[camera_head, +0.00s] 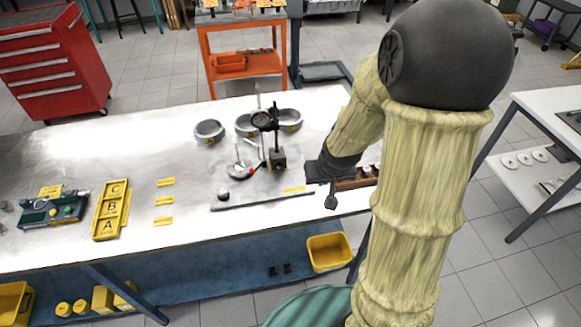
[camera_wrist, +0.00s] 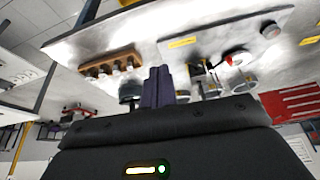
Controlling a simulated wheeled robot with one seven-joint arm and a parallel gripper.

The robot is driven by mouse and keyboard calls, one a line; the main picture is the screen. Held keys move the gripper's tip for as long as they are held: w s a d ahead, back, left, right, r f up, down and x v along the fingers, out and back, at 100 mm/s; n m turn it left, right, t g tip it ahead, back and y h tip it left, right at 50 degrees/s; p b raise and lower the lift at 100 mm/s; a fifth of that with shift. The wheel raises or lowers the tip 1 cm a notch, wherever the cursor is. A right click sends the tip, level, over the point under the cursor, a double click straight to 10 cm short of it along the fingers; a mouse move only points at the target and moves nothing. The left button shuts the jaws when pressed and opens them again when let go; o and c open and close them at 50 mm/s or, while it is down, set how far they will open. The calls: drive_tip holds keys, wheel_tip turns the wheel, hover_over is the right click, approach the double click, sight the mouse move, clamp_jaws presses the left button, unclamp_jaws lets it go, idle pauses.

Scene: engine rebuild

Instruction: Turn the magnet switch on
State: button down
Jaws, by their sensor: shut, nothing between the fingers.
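A dark stand with a round dial (camera_head: 262,119) on its post and a block-shaped base (camera_head: 276,158) stands on the metal worktable. The base looks like a magnetic base; its switch is too small to make out. In the wrist view, which is upside down, the stand (camera_wrist: 197,70) shows partly behind my fingers. My gripper (camera_head: 331,202) is to the right of the stand and nearer the front edge, apart from it and above the table. The fingers (camera_wrist: 158,70) are closed together and empty.
A wooden rack (camera_wrist: 110,63) with small parts lies close to my gripper. Several metal rings (camera_head: 209,131) stand behind the dial stand, and a small red-tipped part (camera_head: 252,171) lies left of it. A yellow A-B-C tray (camera_head: 110,209) is at left.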

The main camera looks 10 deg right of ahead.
drive_tip(key=w+d+f+m+t+y, duration=0.1)
drive_tip(key=w+f+t+y, duration=0.1)
drive_tip(key=w, duration=0.4)
drive_tip(key=w+d+f+m+t+y, duration=0.2)
drive_tip(key=w+f+t+y, duration=0.1)
drive_tip(key=w+f+y, duration=0.2)
drive_tip(key=shift+w+d, duration=0.3)
drive_tip(key=shift+w, duration=0.25)
drive_tip(key=shift+f, duration=0.1)
drive_tip(key=p, duration=0.2)
hover_over(291, 175)
drive_tip(key=d, duration=0.3)
drive_tip(key=f, duration=0.4)
drive_tip(key=shift+s+d+f, duration=0.1)
drive_tip(key=shift+s+f, duration=0.05)
drive_tip(key=shift+s, duration=0.05)
drive_tip(key=a+f, duration=0.1)
drive_tip(key=w+a+f+p, duration=0.1)
drive_tip(key=shift+a+f, duration=0.3)
drive_tip(key=shift+f, duration=0.05)
drive_tip(key=shift+s+a+f, duration=0.25)
drive_tip(key=shift+f, duration=0.15)
